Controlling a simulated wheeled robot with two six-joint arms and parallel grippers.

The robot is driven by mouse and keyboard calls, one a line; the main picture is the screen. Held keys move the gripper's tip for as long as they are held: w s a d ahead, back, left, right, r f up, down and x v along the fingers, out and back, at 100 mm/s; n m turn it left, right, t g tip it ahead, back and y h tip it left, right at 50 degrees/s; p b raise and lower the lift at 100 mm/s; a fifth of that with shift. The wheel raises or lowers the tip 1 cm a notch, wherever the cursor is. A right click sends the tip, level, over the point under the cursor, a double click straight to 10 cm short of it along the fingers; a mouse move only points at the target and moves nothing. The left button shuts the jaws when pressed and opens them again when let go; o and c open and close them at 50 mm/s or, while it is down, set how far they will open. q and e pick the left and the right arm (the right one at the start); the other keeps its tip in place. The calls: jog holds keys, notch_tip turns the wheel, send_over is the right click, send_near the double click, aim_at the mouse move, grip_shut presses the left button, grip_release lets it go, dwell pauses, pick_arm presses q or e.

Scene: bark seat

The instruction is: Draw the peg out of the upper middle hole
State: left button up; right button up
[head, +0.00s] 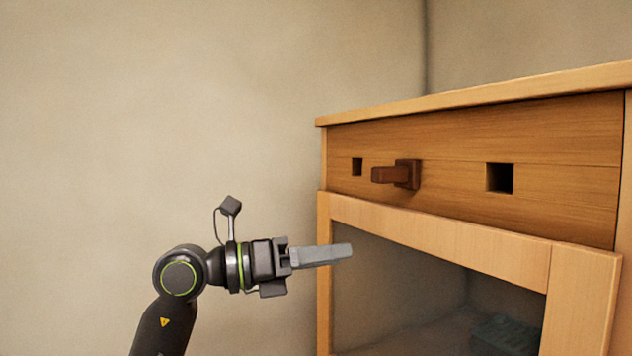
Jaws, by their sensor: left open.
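The peg (391,174) is a dark brown wooden piece with a square collar. It sticks out of the middle hole in the upper wooden panel (450,142) of the cabinet, pointing left in the picture. The collar hides the hole itself. My left gripper (345,251) is open and empty, below and to the left of the peg and apart from it. Its fingers point right, seen nearly edge-on, in front of the cabinet's lower left frame. My right gripper is not in view.
Two empty square holes flank the peg, a left hole (357,167) and a larger-looking right hole (500,178). Below is a framed, see-through front (400,285) with a dim greenish object (505,335) behind it. The space left of the cabinet, before the plain wall (150,120), is clear.

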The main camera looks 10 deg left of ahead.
aim_at(375, 176)
pick_arm(q)
jog(key=s+r+m+t+y+p, duration=0.2)
jog(key=s+r+t+y, duration=0.3)
jog(key=r, duration=0.7)
jog(key=w+d, duration=0.1)
jog(key=d+h+p, duration=0.1)
jog(key=d, duration=0.1)
jog(key=w+d+g+h, duration=0.1)
jog(key=d, duration=0.1)
jog(key=shift+w+f, duration=0.15)
jog(key=shift+w, duration=0.15)
jog(key=b+x, duration=0.1)
jog(key=x, duration=0.1)
jog(key=shift+w+d+f, duration=0.15)
jog(key=shift+w+d, duration=0.1)
jog(key=shift+x, duration=0.85)
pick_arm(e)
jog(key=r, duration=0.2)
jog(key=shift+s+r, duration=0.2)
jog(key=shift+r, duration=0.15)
